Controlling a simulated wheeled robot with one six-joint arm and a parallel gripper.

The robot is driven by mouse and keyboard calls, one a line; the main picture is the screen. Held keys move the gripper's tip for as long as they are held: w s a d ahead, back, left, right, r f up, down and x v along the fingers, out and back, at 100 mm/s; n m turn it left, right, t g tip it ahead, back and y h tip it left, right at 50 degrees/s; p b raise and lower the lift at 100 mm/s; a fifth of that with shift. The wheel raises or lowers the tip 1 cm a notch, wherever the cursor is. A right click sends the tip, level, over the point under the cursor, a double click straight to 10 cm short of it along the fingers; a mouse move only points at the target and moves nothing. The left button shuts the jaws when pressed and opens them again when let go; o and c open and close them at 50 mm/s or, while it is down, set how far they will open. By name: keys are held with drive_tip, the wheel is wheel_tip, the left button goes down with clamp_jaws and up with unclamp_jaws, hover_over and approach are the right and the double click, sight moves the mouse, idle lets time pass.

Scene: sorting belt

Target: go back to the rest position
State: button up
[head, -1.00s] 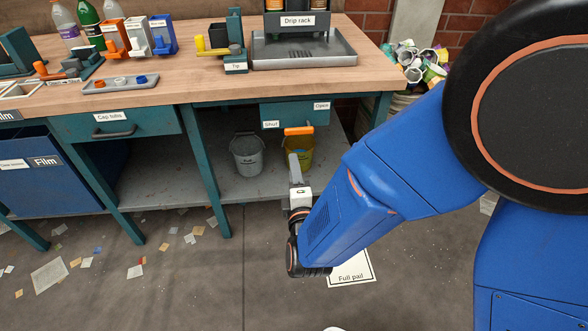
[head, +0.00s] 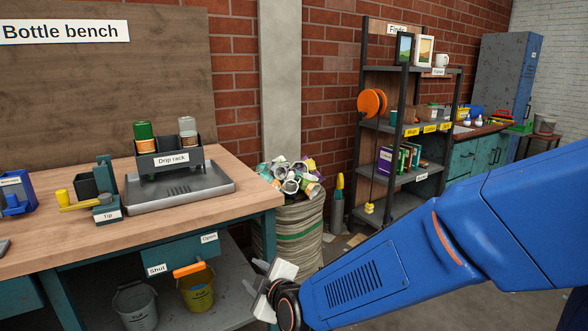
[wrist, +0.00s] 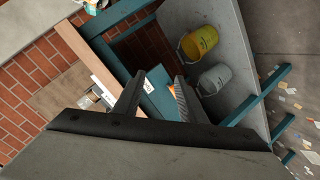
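My gripper (head: 270,278) is at the right end of the bottle bench, low, beside its right front leg in the head view. In the wrist view its two dark fingers (wrist: 157,88) stand apart with nothing held between them. My blue arm reaches in from the right. An orange lever (head: 189,269) sits below the bench front between the "Shut" and "Open" labels, left of my gripper. Its tip also shows between the fingers in the wrist view (wrist: 172,92), farther off.
A yellow pail (head: 198,292) and a grey pail (head: 136,306) stand on the lower shelf. The drip rack (head: 168,160) sits on the bench (head: 240,195). A full sack (head: 300,225) stands close to my gripper, with shelving (head: 400,130) behind. Floor shows at right.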

drive_tip(key=s+d+r+m+g+h, duration=0.2)
drive_tip(key=s+d+m, duration=0.15)
drive_tip(key=d, duration=0.85)
drive_tip(key=s+d+r+m+g+h, duration=0.1)
drive_tip(key=s+d+r+m, duration=0.3)
drive_tip(key=d, duration=0.7)
drive_tip(key=s+d+f+m+g+h, duration=0.2)
drive_tip(key=s+d+m, duration=0.7)
drive_tip(key=s+d, duration=0.6)
drive_tip(key=shift+s+d+g+h, duration=0.15)
drive_tip(key=shift+d+g+h, duration=0.45)
drive_tip(key=shift+g+h, duration=0.4)
